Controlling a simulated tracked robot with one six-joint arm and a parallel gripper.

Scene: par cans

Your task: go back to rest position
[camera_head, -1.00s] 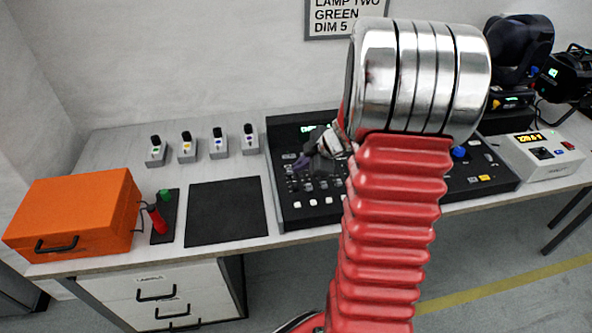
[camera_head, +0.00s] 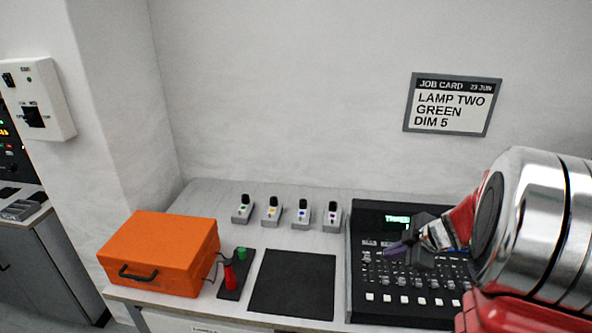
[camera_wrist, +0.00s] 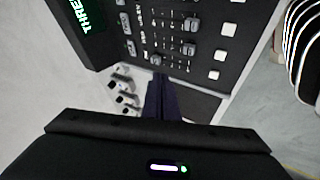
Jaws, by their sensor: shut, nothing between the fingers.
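I cannot tell whether the fingertips touch the desk. In the wrist view my gripper's shut fingers (camera_wrist: 160,98) show at the middle, with the desk (camera_wrist: 130,55) beyond them. My red and silver arm covers the desk's right side in the head view.
A job card (camera_head: 452,104) on the wall reads LAMP TWO, GREEN, DIM 5. An orange case (camera_head: 160,250), a plate with red and green handles (camera_head: 236,272), a black mat (camera_head: 292,284) and several small coloured-marked units (camera_head: 302,214) share the table left of the desk.

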